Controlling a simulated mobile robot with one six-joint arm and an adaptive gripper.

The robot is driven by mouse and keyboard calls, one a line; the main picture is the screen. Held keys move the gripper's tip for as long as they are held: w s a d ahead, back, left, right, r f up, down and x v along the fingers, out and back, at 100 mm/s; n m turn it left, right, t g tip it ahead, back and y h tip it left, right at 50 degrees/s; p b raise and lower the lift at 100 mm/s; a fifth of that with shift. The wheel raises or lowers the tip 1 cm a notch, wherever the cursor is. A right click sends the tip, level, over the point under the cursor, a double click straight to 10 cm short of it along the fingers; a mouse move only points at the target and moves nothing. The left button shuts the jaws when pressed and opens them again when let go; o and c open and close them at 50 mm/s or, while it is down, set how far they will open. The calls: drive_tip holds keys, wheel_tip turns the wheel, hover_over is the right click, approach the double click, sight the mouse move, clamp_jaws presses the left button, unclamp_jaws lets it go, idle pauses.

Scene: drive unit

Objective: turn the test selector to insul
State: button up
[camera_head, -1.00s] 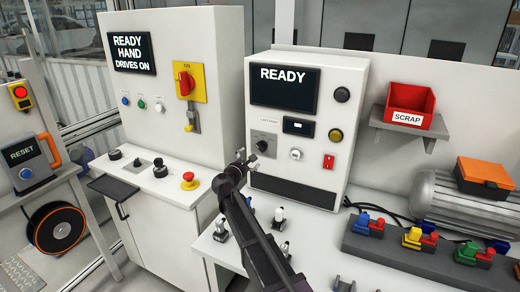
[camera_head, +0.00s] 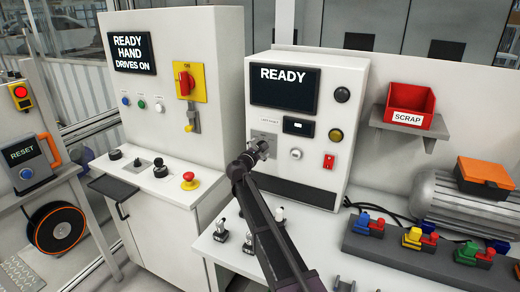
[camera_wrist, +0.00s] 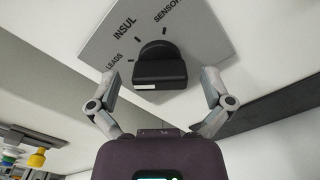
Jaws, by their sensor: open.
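The test selector is a black knob (camera_wrist: 158,68) on a light grey plate (camera_wrist: 190,40) with the words LEADS, INSUL and SENSOR. A short white mark shows near the left end of the knob's bar, on the LEADS side. My gripper (camera_wrist: 161,76) is open, with one finger on each side of the knob and gaps between. In the head view my gripper (camera_head: 260,148) is in front of the white tester's panel. There it hides the knob, and only the upper part of the plate (camera_head: 263,135) shows.
Several small parts stand on the bench below. A control cabinet (camera_head: 215,60) with a red emergency button (camera_head: 189,180) is to the left.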

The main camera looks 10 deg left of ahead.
drive_tip(key=c, duration=1.1)
drive_tip(key=shift+c, duration=0.2)
drive_tip(key=shift+m, duration=0.4)
drive_tip(key=m, duration=0.9)
drive_tip(key=shift+w, duration=0.1)
drive_tip(key=o, duration=1.1)
drive_tip(key=shift+o, duration=0.2)
